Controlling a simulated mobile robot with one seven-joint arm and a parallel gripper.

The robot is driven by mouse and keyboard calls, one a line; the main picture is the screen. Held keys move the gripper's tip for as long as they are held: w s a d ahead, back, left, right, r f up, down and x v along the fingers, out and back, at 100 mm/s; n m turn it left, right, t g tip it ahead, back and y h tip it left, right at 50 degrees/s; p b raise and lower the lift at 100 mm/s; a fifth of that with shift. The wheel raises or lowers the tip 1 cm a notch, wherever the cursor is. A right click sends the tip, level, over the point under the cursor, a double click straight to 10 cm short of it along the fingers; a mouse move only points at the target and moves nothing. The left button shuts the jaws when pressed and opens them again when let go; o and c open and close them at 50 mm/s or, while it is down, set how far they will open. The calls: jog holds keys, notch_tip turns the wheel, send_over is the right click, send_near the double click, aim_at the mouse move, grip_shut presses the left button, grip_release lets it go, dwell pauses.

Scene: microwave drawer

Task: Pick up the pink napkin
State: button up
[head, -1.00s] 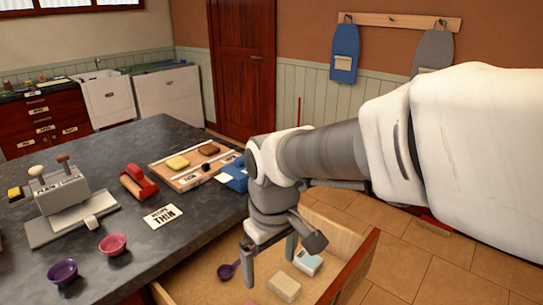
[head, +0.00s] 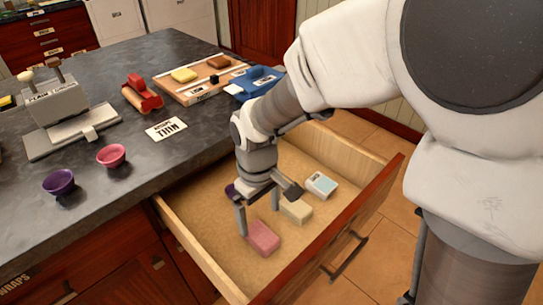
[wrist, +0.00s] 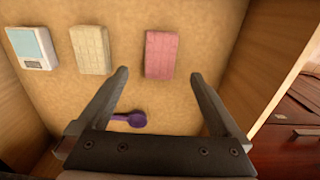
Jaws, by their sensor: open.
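The pink napkin (head: 262,238) is a folded block lying flat on the bottom of the open drawer (head: 300,262), towards its near end. In the wrist view the pink napkin (wrist: 161,55) lies beyond the fingertips, a little right of the middle of the gap. My gripper (head: 259,227) is open and empty, with its fingers reaching down over the drawer. In the wrist view my gripper (wrist: 158,72) has its fingers spread wide, apart from the napkin. In the head view a finger stands close to the napkin's left side.
A cream folded block (head: 296,210) lies beside the napkin, then a white and blue box (head: 321,185). A purple scoop (wrist: 130,120) lies on the drawer bottom. The drawer's front panel (head: 372,205) and side walls stand around them. The counter (head: 110,190) holds bowls and a press.

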aim_at(261, 234)
notch_tip(261, 234, down, 7)
jog(key=b, duration=0.2)
jog(key=shift+b, duration=0.3)
jog(key=shift+r, duration=0.15)
jog(key=c, duration=1.4)
